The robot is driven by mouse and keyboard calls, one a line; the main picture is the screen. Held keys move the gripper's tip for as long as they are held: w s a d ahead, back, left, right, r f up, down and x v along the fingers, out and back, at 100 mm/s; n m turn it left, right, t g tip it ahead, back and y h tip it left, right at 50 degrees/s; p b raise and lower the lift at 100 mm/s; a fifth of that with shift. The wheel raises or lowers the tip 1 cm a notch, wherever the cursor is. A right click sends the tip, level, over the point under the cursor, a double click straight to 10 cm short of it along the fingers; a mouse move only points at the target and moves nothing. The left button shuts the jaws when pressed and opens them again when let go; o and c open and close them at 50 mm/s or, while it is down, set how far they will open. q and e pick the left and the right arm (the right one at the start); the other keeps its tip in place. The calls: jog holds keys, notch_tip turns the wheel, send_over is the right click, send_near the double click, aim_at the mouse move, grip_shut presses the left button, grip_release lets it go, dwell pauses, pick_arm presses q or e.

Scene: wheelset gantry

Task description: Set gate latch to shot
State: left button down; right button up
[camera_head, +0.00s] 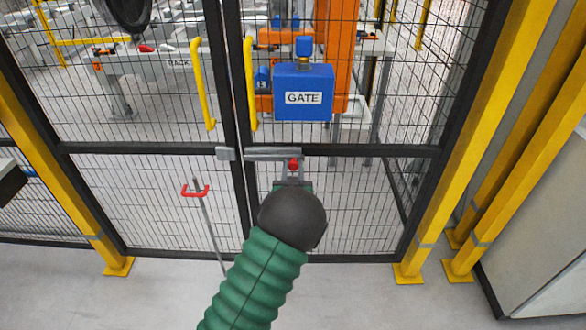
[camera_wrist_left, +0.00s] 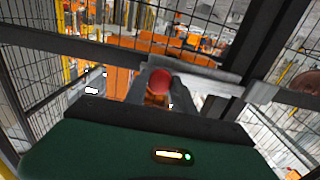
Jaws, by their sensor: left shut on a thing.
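The gate latch is a grey sliding bolt (camera_head: 262,154) on the crossbar of the mesh gate, with a red knob (camera_head: 294,164). A grey keeper (camera_head: 226,154) sits on the left leaf, at the bolt's left end. In the left wrist view the red knob (camera_wrist_left: 159,82) stands between the fingers, with the bolt (camera_wrist_left: 200,68) behind it and the keeper (camera_wrist_left: 262,92) to its right. My left gripper (camera_head: 293,170) is shut on the red knob; the dark wrist hides part of its body. Whether the bolt's tip is inside the keeper is not clear. My right gripper is not in view.
A blue box labelled GATE (camera_head: 303,92) hangs above the latch. Yellow handles (camera_head: 203,85) flank the leaf joint. A red-handled rod (camera_head: 195,190) stands left of my arm. Yellow posts (camera_head: 478,130) bound the right side. Grey floor (camera_head: 350,295) is clear in front.

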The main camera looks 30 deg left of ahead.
aim_at(272, 159)
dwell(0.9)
pick_arm(q)
jog(key=s+a, duration=0.1)
jog(key=a, duration=0.1)
jog(key=s+a, duration=0.2)
jog(key=a, duration=0.1)
jog(key=shift+s+a+b, duration=0.25)
jog(key=shift+a+b, duration=0.05)
jog(key=shift+a, duration=0.05)
jog(key=c, duration=1.4)
grip_release()
jog(key=shift+r, duration=0.1)
jog(key=shift+o, duration=1.6)
jog(key=shift+s, duration=0.1)
